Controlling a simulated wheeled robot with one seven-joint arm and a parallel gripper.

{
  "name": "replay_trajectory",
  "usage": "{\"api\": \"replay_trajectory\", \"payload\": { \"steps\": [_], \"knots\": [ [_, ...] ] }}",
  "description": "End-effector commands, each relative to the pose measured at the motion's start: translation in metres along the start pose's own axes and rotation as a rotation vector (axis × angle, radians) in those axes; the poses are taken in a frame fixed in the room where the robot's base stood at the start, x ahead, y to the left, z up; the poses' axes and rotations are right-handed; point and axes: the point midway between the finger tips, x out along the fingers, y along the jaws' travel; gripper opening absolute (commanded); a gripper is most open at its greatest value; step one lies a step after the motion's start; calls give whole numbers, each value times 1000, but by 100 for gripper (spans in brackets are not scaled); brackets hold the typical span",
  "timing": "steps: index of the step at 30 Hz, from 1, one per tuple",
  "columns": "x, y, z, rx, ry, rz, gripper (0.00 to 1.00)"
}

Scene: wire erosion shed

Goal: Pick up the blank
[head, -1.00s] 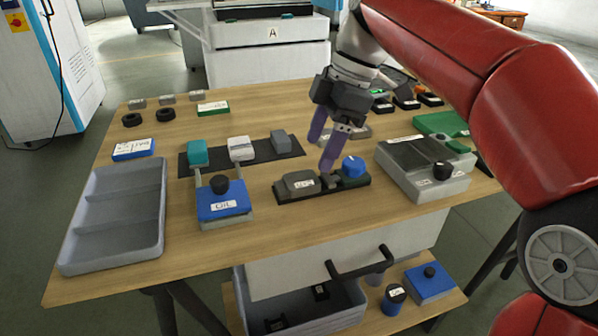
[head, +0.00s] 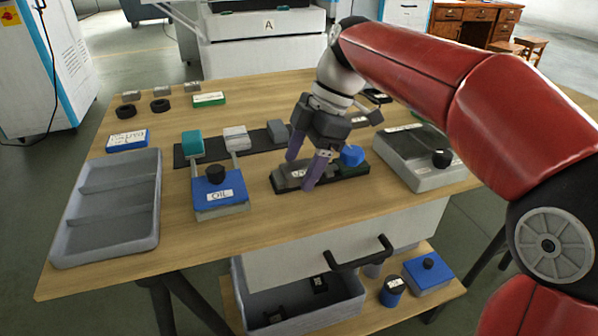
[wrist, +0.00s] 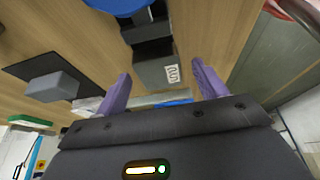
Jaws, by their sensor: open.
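A dark holder (head: 350,180) stands on the table's front middle. It carries a grey block (head: 287,176) with a white label and a blue round knob (head: 351,155) at its right end. No readable mark tells me which piece is the blank. My gripper (head: 302,170) is open, with purple fingers pointing down over the holder's left part, hiding some of the grey block. In the wrist view the labelled grey block (wrist: 153,72) lies ahead between the open fingers (wrist: 160,72), a black part (wrist: 150,30) and the knob (wrist: 118,5) beyond it. I see no grip on anything.
A blue box labelled OIL (head: 218,195) stands left of the holder, with a grey compartment tray (head: 62,215) farther left. Behind is a dark mat (head: 257,141) with teal, white and grey blocks. A grey box with a black knob (head: 425,172) stands right. Bare table lies in front.

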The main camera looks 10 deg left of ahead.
Motion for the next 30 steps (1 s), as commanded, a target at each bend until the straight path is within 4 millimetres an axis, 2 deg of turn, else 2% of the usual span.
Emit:
{"api": "replay_trajectory", "payload": {
  "steps": [2, 16, 25, 30],
  "knots": [
    [0, 0, 0, 0, 0, 0, 68],
    [0, 0, 0, 1, 0, -1, 7],
    [-2, 0, -2, 0, 0, 1, 7],
    [-10, 0, -10, 1, 0, 2, 7]
  ]
}}
